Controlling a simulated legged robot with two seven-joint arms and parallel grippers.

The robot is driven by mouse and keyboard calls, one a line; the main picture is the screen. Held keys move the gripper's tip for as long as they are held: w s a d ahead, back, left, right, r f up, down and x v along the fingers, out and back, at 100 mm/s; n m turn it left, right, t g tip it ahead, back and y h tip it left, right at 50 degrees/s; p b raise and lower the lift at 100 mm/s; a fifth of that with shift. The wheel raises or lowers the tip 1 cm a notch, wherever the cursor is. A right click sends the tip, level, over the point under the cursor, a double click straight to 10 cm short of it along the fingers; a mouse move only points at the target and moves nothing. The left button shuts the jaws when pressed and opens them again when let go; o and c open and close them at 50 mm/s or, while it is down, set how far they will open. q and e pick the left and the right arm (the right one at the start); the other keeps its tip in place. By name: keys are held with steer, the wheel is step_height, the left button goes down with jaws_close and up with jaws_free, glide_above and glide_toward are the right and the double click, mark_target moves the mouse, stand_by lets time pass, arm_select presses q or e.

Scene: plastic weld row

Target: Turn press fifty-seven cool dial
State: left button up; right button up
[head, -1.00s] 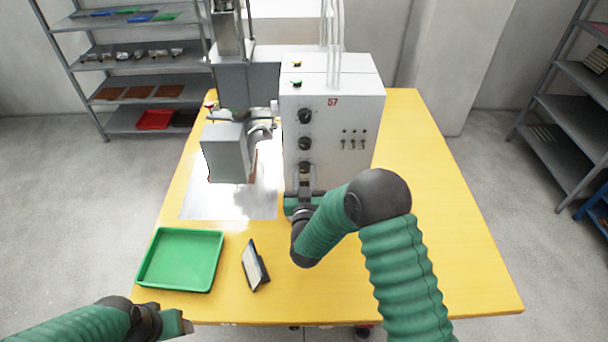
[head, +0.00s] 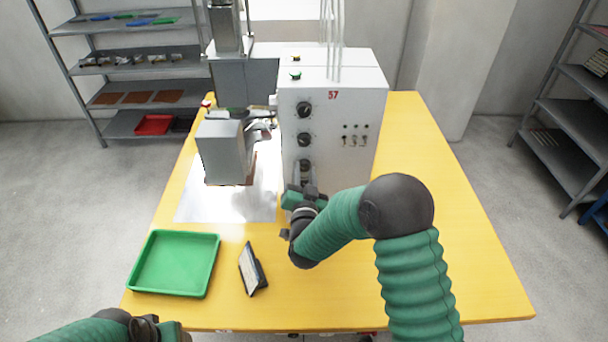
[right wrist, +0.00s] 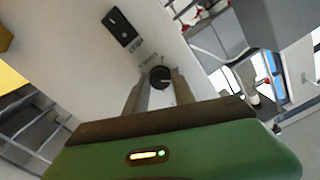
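Press fifty-seven's white control box (head: 340,110) bears a red 57 and three black dials in a column: top dial (head: 305,109), middle dial (head: 304,139) and bottom dial (head: 305,165). I cannot read the dial labels. My right gripper (head: 305,174) is at the bottom dial. In the right wrist view, a black dial (right wrist: 160,77) shows between the tips of my right gripper (right wrist: 161,84); its fingers are apart, and contact is not clear. My left gripper (head: 178,334) is low at the left, partly cut off, far from the box; its opening is unclear.
A green tray (head: 174,292) and a small tilted display (head: 252,268) stand on the yellow table (head: 450,240). The grey press body (head: 222,152) is left of the box. Small switches (head: 355,140) sit right of the dials. The table's right side is clear.

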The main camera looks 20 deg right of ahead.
steer(key=o, duration=0.4)
steer(key=shift+w+f, duration=0.1)
steer(key=b+v, duration=0.2)
steer(key=v, duration=1.5)
